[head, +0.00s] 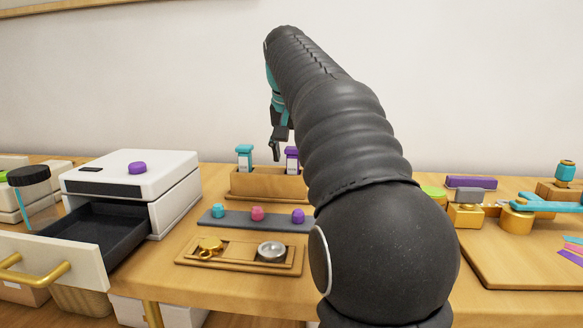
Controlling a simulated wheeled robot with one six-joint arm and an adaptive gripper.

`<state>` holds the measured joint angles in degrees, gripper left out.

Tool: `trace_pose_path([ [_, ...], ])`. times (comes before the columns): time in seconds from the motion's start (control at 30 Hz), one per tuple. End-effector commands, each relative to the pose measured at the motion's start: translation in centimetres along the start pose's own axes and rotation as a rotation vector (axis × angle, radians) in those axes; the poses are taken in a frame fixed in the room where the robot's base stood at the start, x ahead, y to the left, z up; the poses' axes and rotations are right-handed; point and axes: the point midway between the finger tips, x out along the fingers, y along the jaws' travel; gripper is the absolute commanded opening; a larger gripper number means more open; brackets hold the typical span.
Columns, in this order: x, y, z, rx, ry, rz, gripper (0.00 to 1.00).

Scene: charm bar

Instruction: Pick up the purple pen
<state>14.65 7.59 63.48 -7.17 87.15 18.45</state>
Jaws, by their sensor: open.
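A purple-topped upright item (292,155) stands in a wooden holder (262,185) at the back middle of the table, beside a similar teal-topped item (244,153). It may be the purple pen, but its shape is too small and partly covered to be sure. A long purple bar (470,182) lies at the back right. My gripper (276,150) points down just above and to the left of the purple-topped item, and looks empty. It is open, though its fingers are small in the picture. My arm hides the holder's right end and the table behind it.
A grey strip (240,220) with teal, pink and purple knobs lies in front of the holder, and a wooden tray (190,262) is nearer. A white box (172,170) with an open dark drawer stands left. Gold and teal fittings (515,218) and a wooden board (500,270) are right.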

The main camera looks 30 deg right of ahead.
Motion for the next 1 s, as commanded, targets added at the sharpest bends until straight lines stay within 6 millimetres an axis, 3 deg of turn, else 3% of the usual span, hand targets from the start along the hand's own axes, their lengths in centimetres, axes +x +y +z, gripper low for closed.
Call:
trace_pose_path([
  [0.17,1.8,0.0,0.0,0.000,-0.001,0.000,0.58],
  [0.43,2.0,0.0,0.0,0.000,0.001,0.000,0.58],
  [0.67,2.0,0.0,0.0,0.000,0.001,0.000,0.01],
  [1.0,1.9,0.0,-0.1,0.000,0.001,0.000,0.00],
])
